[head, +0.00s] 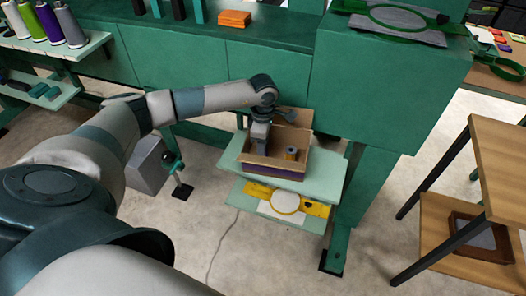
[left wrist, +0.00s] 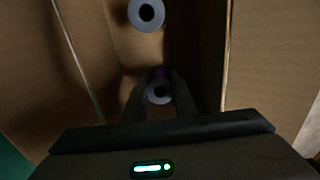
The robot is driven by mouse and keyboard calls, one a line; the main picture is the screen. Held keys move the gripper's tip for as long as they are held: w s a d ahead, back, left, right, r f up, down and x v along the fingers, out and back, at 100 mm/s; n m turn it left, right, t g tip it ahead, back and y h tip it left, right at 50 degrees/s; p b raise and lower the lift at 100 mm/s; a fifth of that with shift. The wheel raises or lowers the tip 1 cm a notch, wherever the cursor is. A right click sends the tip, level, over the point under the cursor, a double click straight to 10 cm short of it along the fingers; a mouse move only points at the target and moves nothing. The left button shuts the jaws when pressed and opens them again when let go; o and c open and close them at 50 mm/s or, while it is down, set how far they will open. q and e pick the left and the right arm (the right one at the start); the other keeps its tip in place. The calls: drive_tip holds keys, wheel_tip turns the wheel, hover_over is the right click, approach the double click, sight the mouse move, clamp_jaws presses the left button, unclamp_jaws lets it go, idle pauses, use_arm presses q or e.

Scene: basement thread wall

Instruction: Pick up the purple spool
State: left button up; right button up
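My left gripper (head: 259,147) points down into an open cardboard box (head: 272,169). In the left wrist view its two dark fingers (left wrist: 160,100) stand on either side of a spool (left wrist: 158,92) with a pale ring top and a dark hole. A trace of purple shows at its far edge; its sides are mostly hidden. The fingers look close to it, but I cannot tell whether they grip it. A second spool (left wrist: 146,14) with a pale top stands farther up that view, apart from the fingers. My right gripper is out of view.
The box sits on a pale green shelf (head: 314,186), above a lower shelf with a yellow item (head: 315,208). A green machine body (head: 385,85) rises close behind. A rack at far left holds thread cones, one purple (head: 47,22). A wooden stand (head: 497,160) is at right.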

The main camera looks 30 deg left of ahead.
use_arm(q)
drive_tip(key=shift+r, duration=0.15)
